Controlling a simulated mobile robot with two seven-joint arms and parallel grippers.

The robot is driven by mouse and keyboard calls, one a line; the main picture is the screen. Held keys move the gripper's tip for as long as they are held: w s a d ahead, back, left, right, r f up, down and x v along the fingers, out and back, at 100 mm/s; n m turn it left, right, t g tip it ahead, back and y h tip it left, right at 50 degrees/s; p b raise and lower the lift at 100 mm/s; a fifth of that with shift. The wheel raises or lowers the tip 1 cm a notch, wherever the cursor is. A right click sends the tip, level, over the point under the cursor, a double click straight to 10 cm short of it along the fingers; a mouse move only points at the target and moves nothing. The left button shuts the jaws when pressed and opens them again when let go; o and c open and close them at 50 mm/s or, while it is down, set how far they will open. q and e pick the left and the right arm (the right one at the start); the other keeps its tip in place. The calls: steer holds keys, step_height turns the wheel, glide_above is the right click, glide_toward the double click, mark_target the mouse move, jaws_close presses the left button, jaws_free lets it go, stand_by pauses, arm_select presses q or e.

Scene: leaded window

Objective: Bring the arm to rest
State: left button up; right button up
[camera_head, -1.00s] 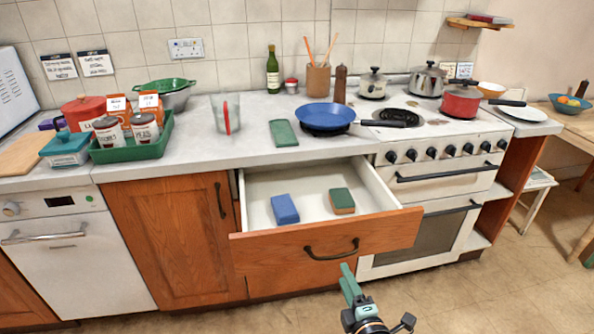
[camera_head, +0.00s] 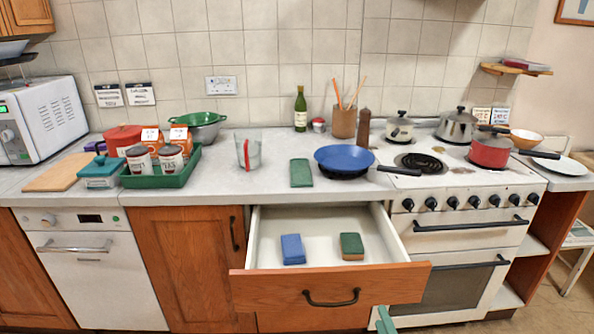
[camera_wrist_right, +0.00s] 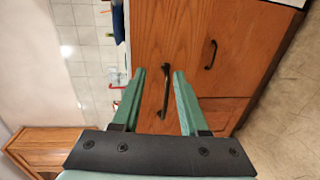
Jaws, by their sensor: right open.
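My right gripper (camera_head: 384,322) shows only as a green fingertip at the bottom edge of the head view, below the open drawer's front. In the right wrist view my right gripper (camera_wrist_right: 157,72) is open, its two green fingers apart with nothing between them. Beyond them are wooden cupboard fronts (camera_wrist_right: 190,40), seen turned on their side. My left gripper is not in view.
The wooden drawer (camera_head: 330,288) stands open, with a blue sponge (camera_head: 292,249) and a green-topped sponge (camera_head: 352,246) inside. The cooker (camera_head: 460,245) is right of it. The worktop above holds a blue pan (camera_head: 344,157) and a green tray (camera_head: 160,180).

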arm_select(q)
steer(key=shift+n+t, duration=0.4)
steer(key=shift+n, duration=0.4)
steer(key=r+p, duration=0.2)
steer(key=p, duration=0.1)
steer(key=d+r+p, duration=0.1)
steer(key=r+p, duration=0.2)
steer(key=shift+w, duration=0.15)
arm_select(e)
steer(key=s+f+m+g, duration=0.3)
steer(key=s+m, duration=0.5)
steer(key=s, duration=0.3)
steer(key=s+a+f+m+g+y, duration=0.1)
steer(key=s+f+m+g, duration=0.3)
steer(key=s, duration=0.8)
step_height(320, 180, down, 2)
steer(key=m, duration=0.4)
steer(key=shift+a+f+g+y, duration=0.15)
steer(key=shift+f+g+y, duration=0.05)
steer(key=shift+g+y, duration=0.1)
